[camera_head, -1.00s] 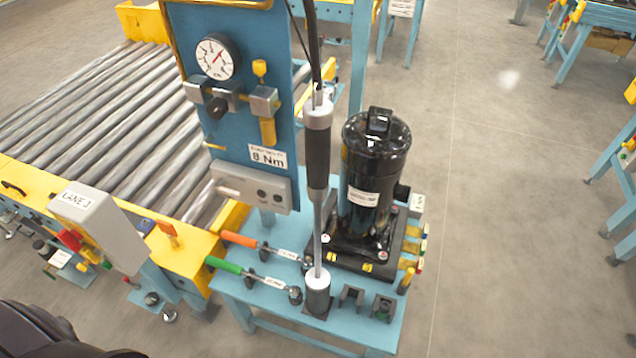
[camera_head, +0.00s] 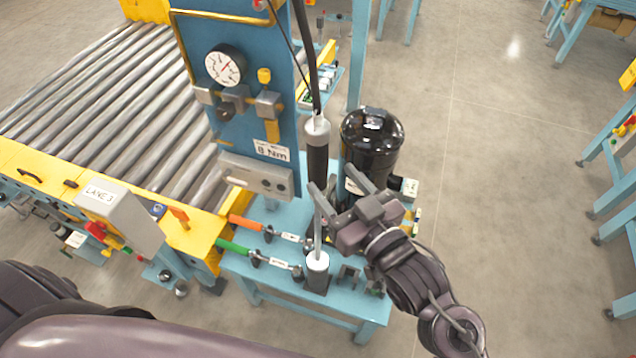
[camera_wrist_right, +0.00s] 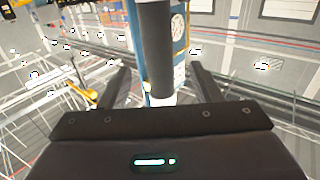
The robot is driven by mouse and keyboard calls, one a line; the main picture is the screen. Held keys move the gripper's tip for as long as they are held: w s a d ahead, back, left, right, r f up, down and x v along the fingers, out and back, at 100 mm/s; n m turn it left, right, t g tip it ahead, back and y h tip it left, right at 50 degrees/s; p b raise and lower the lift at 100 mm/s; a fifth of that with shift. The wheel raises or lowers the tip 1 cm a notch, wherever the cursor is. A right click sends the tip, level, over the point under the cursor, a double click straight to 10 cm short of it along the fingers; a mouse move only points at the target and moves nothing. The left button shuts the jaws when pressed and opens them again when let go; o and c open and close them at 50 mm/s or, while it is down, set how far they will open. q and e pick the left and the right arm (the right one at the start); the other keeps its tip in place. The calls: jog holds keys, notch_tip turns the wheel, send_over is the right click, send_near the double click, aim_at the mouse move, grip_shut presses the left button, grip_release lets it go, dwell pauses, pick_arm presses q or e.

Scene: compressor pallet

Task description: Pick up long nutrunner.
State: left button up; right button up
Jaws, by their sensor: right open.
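The long nutrunner (camera_head: 317,160) hangs upright by the blue panel, with a white collar, a dark grip and a thin silver shaft. My right gripper (camera_head: 334,180) is at the nutrunner from the right, around the lower grip. In the right wrist view the nutrunner's dark grip (camera_wrist_right: 154,50) stands between the two open fingers of my right gripper (camera_wrist_right: 160,82). Contact cannot be told. My left gripper is out of view.
The blue panel with a gauge (camera_head: 225,65) is left of the nutrunner. Orange-handled (camera_head: 246,223) and green-handled (camera_head: 232,247) tools lie on the bench. A roller conveyor (camera_head: 110,120) is at left; open floor is at right.

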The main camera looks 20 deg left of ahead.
aim_at(324, 167)
jog(key=p+x, duration=0.3)
jog(key=x, duration=0.2)
jog(key=shift+w+a+r, duration=0.15)
jog(key=shift+w+a, duration=0.05)
jog(key=shift+w, duration=0.1)
jog(key=shift+w+a+f, duration=0.2)
jog(key=shift+w+a, duration=0.1)
jog(key=shift+a, duration=0.1)
grip_shut()
dwell(0.7)
jog(key=shift+r, duration=0.25)
